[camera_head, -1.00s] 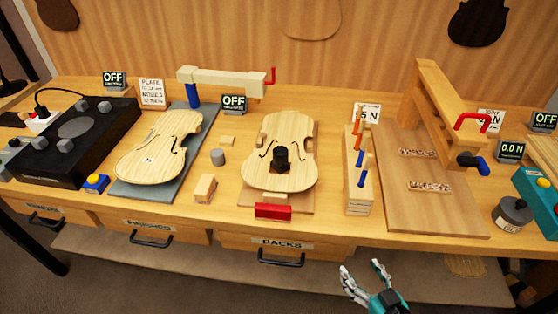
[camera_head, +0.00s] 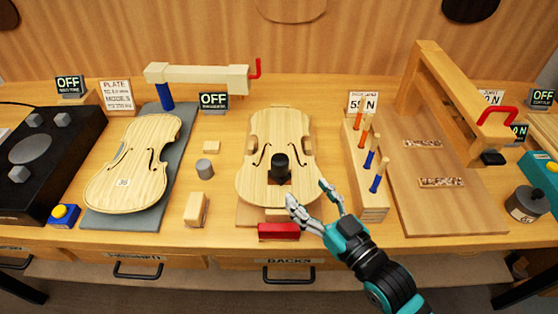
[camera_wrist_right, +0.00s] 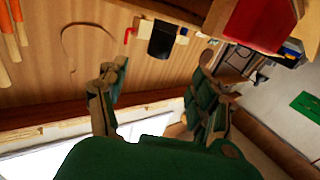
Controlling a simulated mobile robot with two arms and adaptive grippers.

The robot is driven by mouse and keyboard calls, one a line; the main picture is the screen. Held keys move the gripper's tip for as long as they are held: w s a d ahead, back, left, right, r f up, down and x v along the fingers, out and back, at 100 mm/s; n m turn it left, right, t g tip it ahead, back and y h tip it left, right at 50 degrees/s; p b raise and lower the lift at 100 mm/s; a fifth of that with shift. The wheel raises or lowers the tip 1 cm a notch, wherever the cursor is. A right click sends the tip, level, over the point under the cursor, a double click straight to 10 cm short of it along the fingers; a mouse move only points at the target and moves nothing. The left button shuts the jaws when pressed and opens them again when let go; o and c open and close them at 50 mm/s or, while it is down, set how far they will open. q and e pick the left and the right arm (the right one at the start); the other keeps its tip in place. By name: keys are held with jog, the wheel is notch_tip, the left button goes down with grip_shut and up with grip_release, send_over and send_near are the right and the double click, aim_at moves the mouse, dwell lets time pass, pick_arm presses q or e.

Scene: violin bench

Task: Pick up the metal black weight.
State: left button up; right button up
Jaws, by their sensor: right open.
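The black metal weight (camera_head: 280,166) is a dark upright cylinder on the pale violin plate (camera_head: 255,185) in the middle of the bench. A dark cylinder (camera_wrist_right: 162,40), which looks like the same weight, shows beyond the fingers in the right wrist view. My right gripper (camera_head: 311,196) is open and empty. Its fingertips are at the near right edge of the plate, in front of the weight and a little to its right, apart from it. The right wrist view shows both fingers (camera_wrist_right: 158,70) spread. My left gripper is out of view.
A red block (camera_head: 278,231) sits at the bench's front edge, close to my right gripper. A rack of red and blue-handled tools (camera_head: 365,185) stands to the right.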

aim_at(285, 165)
jog(key=x, duration=0.4)
jog(key=p+x, duration=0.1)
jog(key=x, duration=0.2)
jog(key=shift+w+r, duration=0.1)
jog(key=shift+r, duration=0.05)
jog(key=x, duration=0.1)
jog(key=p+x, duration=0.1)
jog(key=x, duration=0.1)
jog(key=shift+w+a+r, duration=0.15)
jog(key=shift+w+r, duration=0.1)
jog(key=shift+w, duration=0.05)
jog(key=shift+w+a, duration=0.25)
jog(key=shift+w, duration=0.1)
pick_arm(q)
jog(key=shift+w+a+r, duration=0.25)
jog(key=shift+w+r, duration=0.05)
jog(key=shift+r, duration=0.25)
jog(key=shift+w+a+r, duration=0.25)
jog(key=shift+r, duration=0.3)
pick_arm(e)
jog(key=shift+s, duration=0.1)
jog(key=c, duration=1.4)
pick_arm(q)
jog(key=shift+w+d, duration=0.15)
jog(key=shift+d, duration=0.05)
pick_arm(e)
jog(key=shift+f, duration=0.1)
